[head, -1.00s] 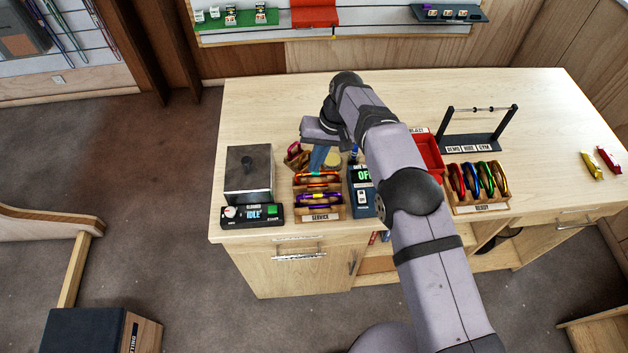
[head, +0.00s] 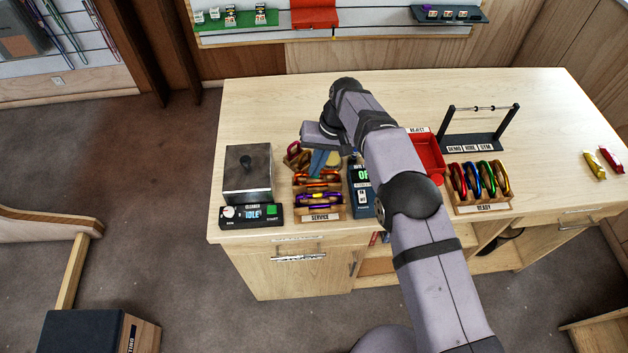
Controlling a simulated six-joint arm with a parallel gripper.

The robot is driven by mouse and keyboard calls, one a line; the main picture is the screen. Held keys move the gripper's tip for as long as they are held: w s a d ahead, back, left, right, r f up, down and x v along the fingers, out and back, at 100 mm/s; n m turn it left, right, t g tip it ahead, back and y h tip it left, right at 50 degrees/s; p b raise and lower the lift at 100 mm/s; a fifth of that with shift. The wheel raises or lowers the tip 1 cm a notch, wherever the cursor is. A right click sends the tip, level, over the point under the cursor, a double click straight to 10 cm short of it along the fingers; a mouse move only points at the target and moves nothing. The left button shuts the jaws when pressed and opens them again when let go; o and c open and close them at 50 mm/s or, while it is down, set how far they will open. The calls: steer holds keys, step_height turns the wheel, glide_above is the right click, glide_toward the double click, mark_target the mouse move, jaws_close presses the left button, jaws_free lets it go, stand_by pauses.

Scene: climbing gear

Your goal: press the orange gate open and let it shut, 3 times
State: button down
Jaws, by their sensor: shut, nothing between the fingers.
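The service rack (head: 320,215) stands at the front left of the bench and holds several carabiners in slots. An orange carabiner (head: 308,180) shows in its rear part, and a purple one with yellow (head: 318,200) sits in front of it. My gripper (head: 316,173) is shut and empty, pointing down at the rack's rear, just over the orange carabiner. At this size I cannot tell whether the fingertips touch the gate, or whether the gate is open. The fingers hide part of the rack's back.
Left of the rack are a metal box (head: 248,172) and a panel reading IDLE (head: 252,215). A dark device with a lit display (head: 361,195) stands close on the right. Further right are a red tray (head: 430,150) and the ready rack (head: 480,208). The back left bench is clear.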

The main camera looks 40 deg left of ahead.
step_height(320, 180, up, 7)
steer(key=p, duration=0.4)
stand_by(0.9)
steer(key=shift+r, duration=0.95)
steer(key=shift+f, duration=0.1)
steer(key=shift+f, duration=1.1)
steer(key=shift+f+b, duration=1.25)
steer(key=shift+f, duration=0.9)
steer(key=shift+f, duration=0.15)
